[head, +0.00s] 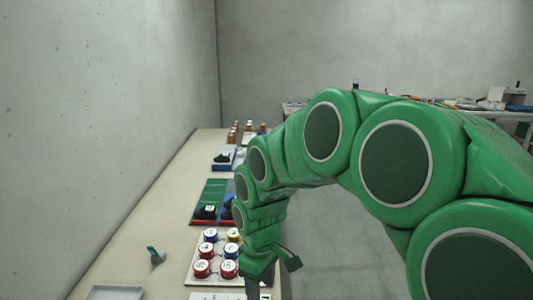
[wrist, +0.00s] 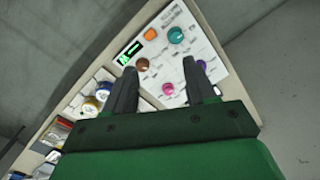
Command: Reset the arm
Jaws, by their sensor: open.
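My green arm arches across the head view from the right, and its end hangs down over the front part of the long bench (head: 112,258). My gripper (wrist: 160,75) shows in the wrist view with two dark fingers spread apart and nothing between them. Beyond the fingertips is a white panel (wrist: 192,57) with several coloured knobs and a small green display. The fingers overlap the panel in the picture; I cannot tell how far above it they are. In the head view the fingertips are partly cut off at the bottom edge.
A board with several red, blue and yellow round pots (head: 203,268) lies beside my gripper. Farther back are a green mat (head: 209,190) with dark items and a blue tray (head: 222,165). A small green-handled tool (head: 155,256) stands at left. Grey floor is free at right.

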